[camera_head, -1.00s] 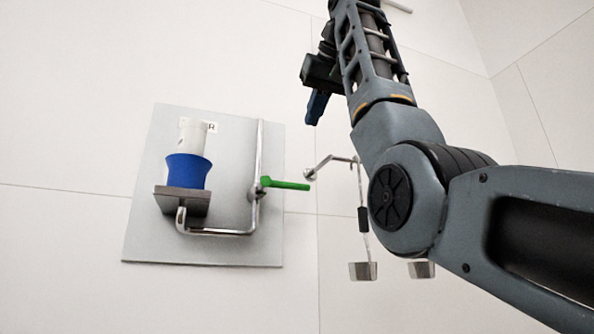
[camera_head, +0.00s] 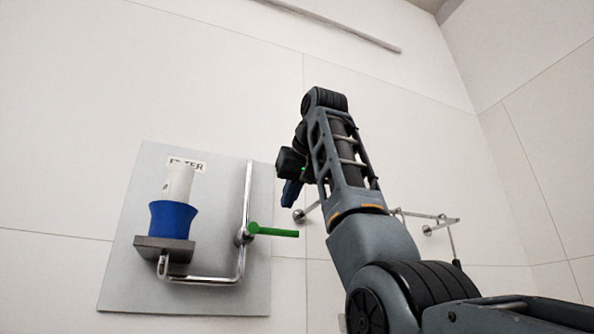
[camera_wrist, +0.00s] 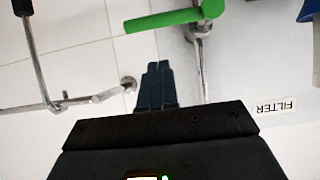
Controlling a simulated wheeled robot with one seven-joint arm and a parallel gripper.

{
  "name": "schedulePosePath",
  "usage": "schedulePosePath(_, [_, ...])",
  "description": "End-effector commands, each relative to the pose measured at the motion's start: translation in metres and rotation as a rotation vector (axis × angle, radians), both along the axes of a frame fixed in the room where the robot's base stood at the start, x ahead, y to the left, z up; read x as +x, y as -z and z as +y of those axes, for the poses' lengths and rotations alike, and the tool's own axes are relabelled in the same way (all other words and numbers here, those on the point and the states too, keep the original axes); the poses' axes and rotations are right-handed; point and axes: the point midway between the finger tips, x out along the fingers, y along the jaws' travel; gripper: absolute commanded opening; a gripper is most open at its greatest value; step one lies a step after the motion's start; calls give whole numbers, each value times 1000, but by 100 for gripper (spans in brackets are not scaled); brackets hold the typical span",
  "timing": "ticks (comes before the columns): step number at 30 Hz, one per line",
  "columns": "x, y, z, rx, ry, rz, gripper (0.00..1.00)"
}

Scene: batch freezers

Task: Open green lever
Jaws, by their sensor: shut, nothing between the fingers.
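The green lever (camera_head: 273,231) sticks out level to the right from a valve on a bent metal pipe (camera_head: 245,215), which is fixed to a grey wall panel (camera_head: 135,225). In the wrist view the green lever (camera_wrist: 172,20) lies across the top, beyond my fingertips. My gripper (camera_head: 290,195) is above and right of the lever in the head view, fingers pointing down. In the wrist view my gripper (camera_wrist: 157,68) shows its two blue fingers together and empty, with a visible gap to the lever.
A blue and white filter (camera_head: 173,215) stands on a small bracket (camera_head: 163,250) left of the pipe. Metal rods and fittings (camera_head: 438,222) hang on the wall to the right, partly behind my arm. They also show left of my fingers in the wrist view (camera_wrist: 40,70).

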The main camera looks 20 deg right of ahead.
Motion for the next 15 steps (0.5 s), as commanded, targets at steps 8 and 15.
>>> schedulePosePath(8, [12, 33, 0, 0, 0, 1, 0])
schedulePosePath(15, [13, 41, 0, 0, 0, 0, 0])
